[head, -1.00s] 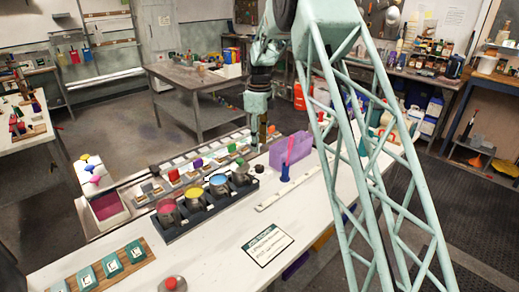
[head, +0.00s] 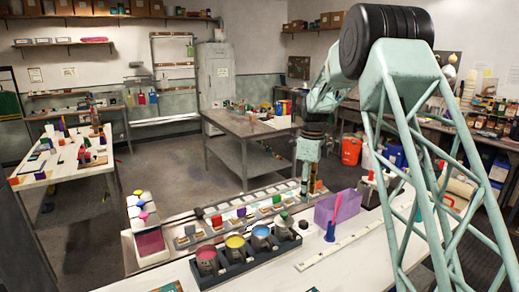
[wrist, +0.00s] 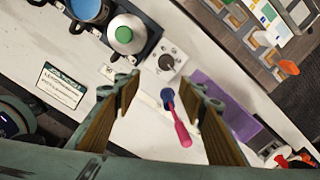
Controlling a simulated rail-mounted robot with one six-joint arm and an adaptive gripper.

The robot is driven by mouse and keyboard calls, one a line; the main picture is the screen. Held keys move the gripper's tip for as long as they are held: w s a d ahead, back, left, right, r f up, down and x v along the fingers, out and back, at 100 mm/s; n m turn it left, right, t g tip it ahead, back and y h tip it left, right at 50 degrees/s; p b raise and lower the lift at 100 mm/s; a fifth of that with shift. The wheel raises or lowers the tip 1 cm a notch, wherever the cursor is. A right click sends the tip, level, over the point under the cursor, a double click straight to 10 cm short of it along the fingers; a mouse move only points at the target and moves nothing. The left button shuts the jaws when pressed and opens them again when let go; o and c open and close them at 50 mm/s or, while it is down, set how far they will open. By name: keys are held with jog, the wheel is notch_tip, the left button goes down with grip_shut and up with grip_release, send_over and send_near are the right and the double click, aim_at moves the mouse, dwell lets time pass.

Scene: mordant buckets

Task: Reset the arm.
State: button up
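My gripper (head: 308,190) hangs from my arm above the far side of the white bench (head: 165,277). In the wrist view my gripper (wrist: 160,112) is open, with its two wood-coloured fingers wide apart and nothing held. Below and between them is a blue holder (wrist: 167,96) with a pink stick (wrist: 181,131) rising from it. In the head view the blue holder (head: 331,231) stands upright on the bench, apart from my gripper, in front of a purple box (head: 349,208).
A dark rack (head: 222,275) holds buckets with pink (head: 206,255), yellow (head: 235,242) and blue (head: 261,231) contents, and one with a green top (head: 284,215). A long white strip (head: 335,248) lies to the right. A grey table (head: 250,124) stands behind, with open floor around it.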

jog(key=s+r+n+t+b, duration=0.1)
jog(key=s+r+n, duration=0.3)
jog(key=s+r, duration=0.45)
jog(key=s+r+n+b, duration=0.1)
jog(key=s+r+n, duration=0.4)
jog(key=s, duration=0.7)
jog(key=s+r+n+t+b, duration=0.1)
jog(key=s+r+n, duration=0.2)
jog(key=s+r, duration=0.65)
jog(key=s+f+n, duration=0.2)
jog(key=s+n, duration=0.2)
jog(key=s, duration=0.7)
jog(key=s+f+n+t+b, duration=0.1)
jog(key=s+n, duration=0.3)
jog(key=s, duration=0.8)
jog(key=s+f+n+b, duration=0.1)
jog(key=s+f+n, duration=0.2)
jog(key=s, duration=0.9)
jog(key=shift+f+n+t, duration=0.4)
jog(key=shift+n, duration=0.1)
